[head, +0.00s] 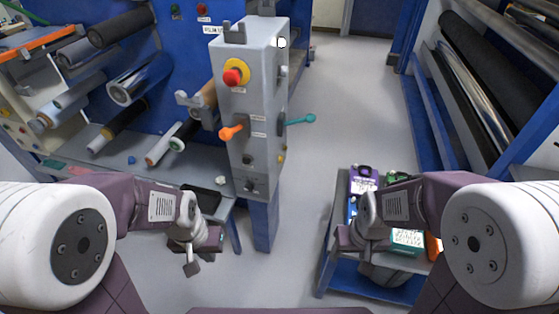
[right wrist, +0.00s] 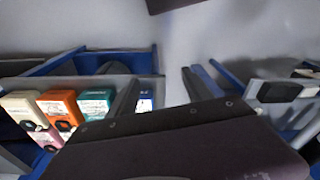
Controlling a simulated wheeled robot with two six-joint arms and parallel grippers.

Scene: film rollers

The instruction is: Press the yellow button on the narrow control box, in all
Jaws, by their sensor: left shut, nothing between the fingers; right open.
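The narrow control box (head: 247,100) is a grey upright box on a blue post, in the middle of the head view. Its front face has a red knob on a yellow ring (head: 236,75), an orange lever (head: 232,132) and small dark knobs lower down. A small yellow button-like spot (head: 281,160) shows low on its right side face; its details are too small to tell. My left gripper (head: 193,268) is shut and empty, below and left of the box, apart from it. My right gripper (head: 365,268) is open over the cart at the lower right; its fingers also show in the right wrist view (right wrist: 160,90).
A teal lever (head: 300,120) juts from the box's right side. Left stands a blue machine with rollers (head: 140,78) and a grey shelf. A blue cart (head: 332,250) holds coloured cartons. Another roller rack (head: 470,75) lines the right. The grey floor (head: 345,100) between is clear.

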